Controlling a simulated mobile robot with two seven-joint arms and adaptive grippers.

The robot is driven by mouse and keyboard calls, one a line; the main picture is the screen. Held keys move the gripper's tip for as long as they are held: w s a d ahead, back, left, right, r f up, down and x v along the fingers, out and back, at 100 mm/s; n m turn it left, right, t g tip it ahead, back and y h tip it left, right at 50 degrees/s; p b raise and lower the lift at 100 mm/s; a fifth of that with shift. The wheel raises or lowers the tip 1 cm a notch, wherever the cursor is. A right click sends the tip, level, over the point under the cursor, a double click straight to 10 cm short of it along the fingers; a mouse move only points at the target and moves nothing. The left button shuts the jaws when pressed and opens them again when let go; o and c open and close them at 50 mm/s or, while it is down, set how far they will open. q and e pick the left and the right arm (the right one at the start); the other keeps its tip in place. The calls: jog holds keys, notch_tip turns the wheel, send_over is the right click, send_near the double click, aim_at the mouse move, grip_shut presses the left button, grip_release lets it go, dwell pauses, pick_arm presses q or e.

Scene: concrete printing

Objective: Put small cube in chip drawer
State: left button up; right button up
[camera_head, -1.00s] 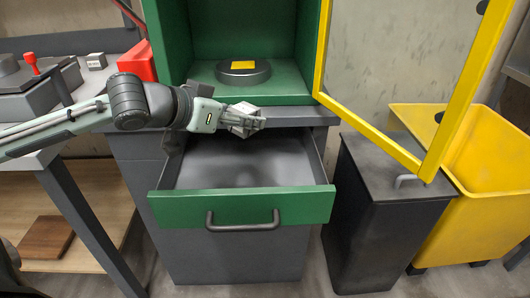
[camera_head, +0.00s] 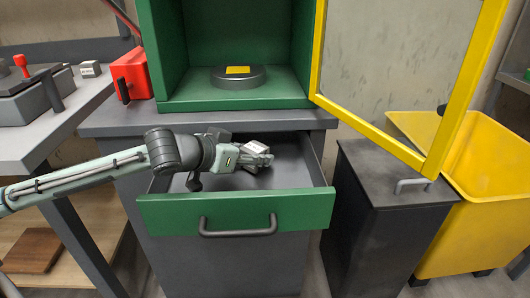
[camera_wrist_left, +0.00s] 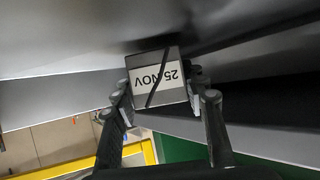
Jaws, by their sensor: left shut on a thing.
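The small cube (camera_wrist_left: 156,82) is grey with a white label reading "25 NOV", crossed by a dark diagonal line. My left gripper (camera_head: 262,158) is shut on the cube (camera_head: 256,146), its fingers on either side of it in the left wrist view (camera_wrist_left: 163,98). In the head view the hand and cube are over the open chip drawer, at the height of its opening. The drawer has a green front (camera_head: 235,211) with a dark handle. Whether the cube touches the drawer floor cannot be told. My right gripper is not in view.
A green cabinet (camera_head: 158,60) with a round dark plate (camera_head: 239,78) stands above the drawer, its yellow-framed door (camera_head: 365,130) open. A dark bin (camera_head: 385,215) and yellow tub (camera_head: 480,190) stand right. Another small block (camera_head: 90,69) and a red box (camera_head: 133,76) are left.

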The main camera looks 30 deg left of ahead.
aim_at(262, 146)
pick_arm(q)
jog(key=shift+w+d+r, duration=0.1)
jog(key=shift+w, duration=0.3)
jog(key=w, duration=0.2)
jog(key=shift+w+d, duration=0.4)
jog(key=shift+f, duration=0.65)
jog(key=o, duration=1)
jog(key=shift+f, duration=0.15)
jog(key=shift+c, duration=0.2)
jog(key=o, duration=0.4)
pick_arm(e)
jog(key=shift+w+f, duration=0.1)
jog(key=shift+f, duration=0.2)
pick_arm(q)
jog(key=shift+o, duration=0.2)
jog(key=shift+s, duration=0.1)
